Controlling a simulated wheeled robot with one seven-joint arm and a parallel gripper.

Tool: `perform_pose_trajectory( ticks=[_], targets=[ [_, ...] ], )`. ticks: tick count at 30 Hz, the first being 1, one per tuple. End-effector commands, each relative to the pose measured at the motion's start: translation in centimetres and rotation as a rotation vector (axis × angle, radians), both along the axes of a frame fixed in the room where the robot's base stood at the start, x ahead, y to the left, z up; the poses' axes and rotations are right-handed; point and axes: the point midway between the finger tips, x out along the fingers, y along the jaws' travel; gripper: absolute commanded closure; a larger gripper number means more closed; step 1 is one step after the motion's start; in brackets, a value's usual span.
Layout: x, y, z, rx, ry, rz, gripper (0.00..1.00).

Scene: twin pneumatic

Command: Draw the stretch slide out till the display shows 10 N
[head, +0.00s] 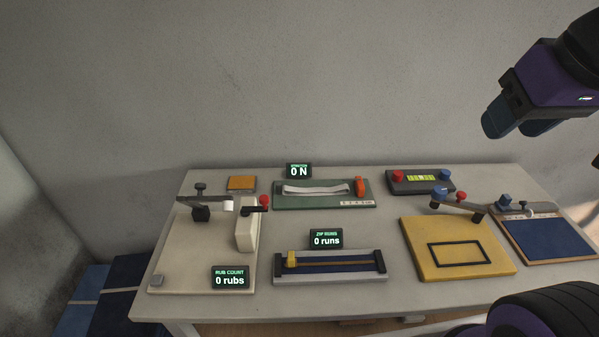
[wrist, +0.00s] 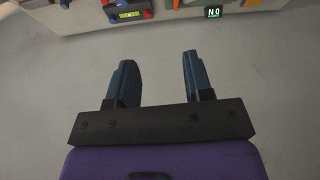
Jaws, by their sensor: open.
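The stretch rig is a green base (head: 325,203) at the back middle of the table in the head view. A pale strip (head: 315,188) runs along it to an orange-red upright block (head: 360,187) at its right end, which looks like the slide. The stretch display (head: 299,170) behind it reads 0 N. It also shows upside down at the top of the wrist view (wrist: 213,12). My gripper (head: 512,128) is open and empty, high at the upper right, well apart from the rig. Its two dark blue fingers (wrist: 158,80) show spread in the wrist view.
On the table (head: 300,237) stand a cream rub rig (head: 195,253) at left, a zip rig (head: 331,279) at front, a dark box with red and blue knobs (head: 421,182), a yellow board (head: 455,247) and a blue pad (head: 551,238). The air above is free.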

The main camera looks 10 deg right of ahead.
Motion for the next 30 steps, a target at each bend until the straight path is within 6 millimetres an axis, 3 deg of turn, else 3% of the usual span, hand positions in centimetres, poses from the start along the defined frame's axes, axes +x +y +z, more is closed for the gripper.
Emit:
perform_pose_trajectory(
  ticks=[12, 14, 17, 20, 30],
  targets=[
    [0.0, 0.0, 0.0, 0.0, 0.0, 0.0, 0.53],
    [0.0, 0.0, 0.0, 0.0, 0.0, 0.0, 0.67],
    [0.7, 0.0, -0.1, 0.002, 0.004, -0.001, 0.68],
    [2.3, -0.1, -0.5, 0.006, 0.01, -0.008, 0.68],
    [11.3, 0.1, -4.3, 0.02, 0.033, -0.05, 0.68]
  ],
)
